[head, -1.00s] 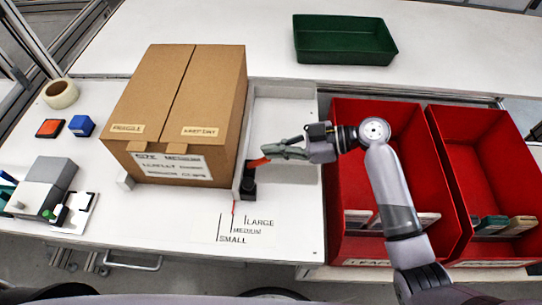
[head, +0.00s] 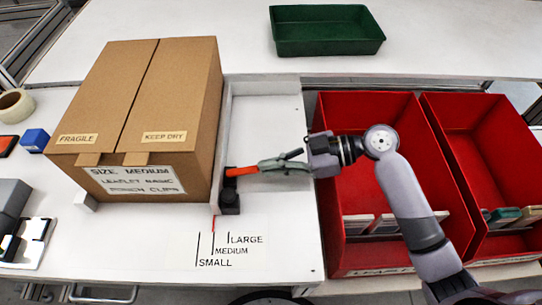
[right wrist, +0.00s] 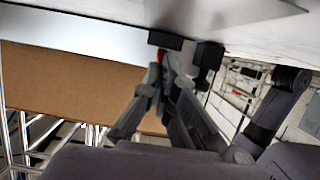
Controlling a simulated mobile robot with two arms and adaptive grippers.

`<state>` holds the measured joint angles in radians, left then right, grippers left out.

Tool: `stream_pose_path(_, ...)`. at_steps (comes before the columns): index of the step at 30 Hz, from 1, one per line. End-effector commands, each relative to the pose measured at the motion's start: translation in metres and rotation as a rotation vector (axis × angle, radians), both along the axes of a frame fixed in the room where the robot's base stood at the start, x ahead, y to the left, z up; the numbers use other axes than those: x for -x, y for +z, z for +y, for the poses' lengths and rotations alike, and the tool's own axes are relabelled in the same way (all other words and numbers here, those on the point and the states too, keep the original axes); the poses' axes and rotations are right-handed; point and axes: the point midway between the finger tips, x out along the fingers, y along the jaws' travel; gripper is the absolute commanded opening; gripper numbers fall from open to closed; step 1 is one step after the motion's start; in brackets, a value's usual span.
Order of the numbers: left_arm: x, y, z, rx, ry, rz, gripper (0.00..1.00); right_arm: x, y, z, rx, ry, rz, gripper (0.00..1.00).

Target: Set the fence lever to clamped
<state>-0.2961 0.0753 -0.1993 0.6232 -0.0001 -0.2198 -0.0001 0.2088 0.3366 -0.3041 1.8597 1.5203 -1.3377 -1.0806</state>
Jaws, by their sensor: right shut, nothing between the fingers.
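The orange-red fence lever (head: 241,171) sticks out to the right from a black clamp block (head: 229,203) at the front end of the pale fence (head: 224,140). A thin red pointer (head: 214,225) lies by the MEDIUM mark. My right gripper (head: 262,167) is shut and empty, its fingertips at the lever's free end. Whether they touch is unclear. In the right wrist view the fingertips (right wrist: 161,72) hide most of the lever; a small red bit (right wrist: 161,55) shows beyond them. My left gripper is not in view.
A cardboard box (head: 150,100) stands left of the fence. Two red bins (head: 335,250) with several items stand at the right, under my right arm. A green tray (head: 327,46) is at the back. The bench right of the fence is bare.

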Motion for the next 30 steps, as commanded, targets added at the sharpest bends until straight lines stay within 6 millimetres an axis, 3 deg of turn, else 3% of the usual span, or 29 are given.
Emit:
stream_pose_path(17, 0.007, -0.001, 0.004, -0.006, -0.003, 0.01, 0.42, 0.002, -0.001, -0.001, 0.001, 0.0, 0.0, 0.0)
stream_pose_path(30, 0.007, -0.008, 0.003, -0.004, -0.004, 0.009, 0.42, 0.002, -0.001, -0.016, 0.001, -0.001, -0.001, 0.0)
